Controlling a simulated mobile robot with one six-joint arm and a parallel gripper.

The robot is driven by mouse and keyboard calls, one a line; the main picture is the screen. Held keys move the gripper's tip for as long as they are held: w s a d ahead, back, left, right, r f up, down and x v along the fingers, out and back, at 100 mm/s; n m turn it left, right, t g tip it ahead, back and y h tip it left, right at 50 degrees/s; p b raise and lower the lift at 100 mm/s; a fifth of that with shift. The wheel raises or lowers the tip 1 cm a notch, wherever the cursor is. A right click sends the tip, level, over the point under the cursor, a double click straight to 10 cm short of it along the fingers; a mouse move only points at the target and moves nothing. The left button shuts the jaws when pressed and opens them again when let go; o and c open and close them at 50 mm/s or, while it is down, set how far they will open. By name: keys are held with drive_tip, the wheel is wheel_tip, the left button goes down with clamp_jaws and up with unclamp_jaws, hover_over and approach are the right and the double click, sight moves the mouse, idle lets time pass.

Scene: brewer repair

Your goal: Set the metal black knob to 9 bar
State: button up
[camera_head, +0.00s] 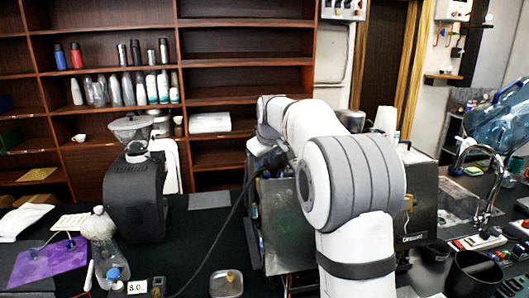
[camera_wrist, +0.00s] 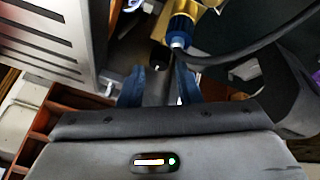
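My gripper (camera_wrist: 160,88) shows in the wrist view with two blue fingers apart and a dark grey shape between them. I cannot tell whether that shape is part of my gripper. A small dark round part (camera_wrist: 158,54), possibly the black knob, lies just beyond the fingertips; no scale or pressure reading is legible. A blue cylinder with a pale end (camera_wrist: 180,30) sits beyond, beside brass-coloured parts. In the head view my arm reaches over the open metal brewer housing (camera_head: 286,228), and my fingers are not clearly visible there.
A black cable (camera_head: 215,243) runs across the dark counter and also crosses the wrist view. A black grinder (camera_head: 135,200), a plastic bottle (camera_head: 104,248) and a small metal tray (camera_head: 226,284) stand left. A faucet (camera_head: 480,165) and black container (camera_head: 473,277) are right.

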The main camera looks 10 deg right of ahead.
sight(263, 167)
drive_tip(key=shift+x, duration=1.75)
drive_tip(key=shift+c, duration=0.4)
drive_tip(key=c, duration=0.5)
drive_tip(key=m+h, duration=0.1)
drive_tip(key=m, duration=0.1)
drive_tip(key=m+h, duration=0.1)
drive_tip(key=m, duration=0.1)
drive_tip(key=shift+a+p, duration=0.3)
drive_tip(key=shift+p, duration=0.05)
drive_tip(key=shift+m+g+h, duration=0.3)
drive_tip(key=shift+m+h, duration=0.1)
drive_tip(key=shift+m, duration=0.2)
